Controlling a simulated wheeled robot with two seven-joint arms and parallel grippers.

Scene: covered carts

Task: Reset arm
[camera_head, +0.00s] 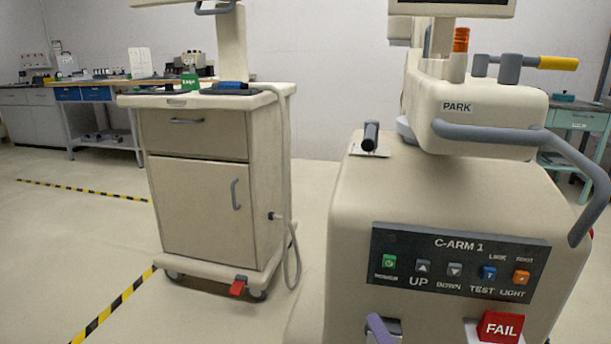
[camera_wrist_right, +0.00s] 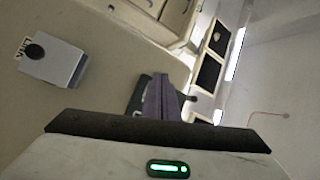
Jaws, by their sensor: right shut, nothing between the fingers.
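My right gripper (camera_head: 380,328) shows only as a purple fingertip at the bottom edge of the head view, in front of the C-ARM 1 cart (camera_head: 345,250). In the right wrist view, the purple fingers of this gripper (camera_wrist_right: 163,98) are together, with nothing between them. My left gripper is in neither view. The cart's front panel (camera_head: 460,262) has several buttons, among them UP, DOWN, TEST and LIGHT. A red FAIL tag (camera_head: 500,326) sits below the panel.
A grey handle (camera_head: 500,132) curves along the cart's right side. A dark lever (camera_head: 370,135) stands on the cart's top. A second cart (camera_head: 200,205) with a drawer and door stands at the left. Open floor (camera_head: 70,245) lies left of it. Benches stand along the back wall.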

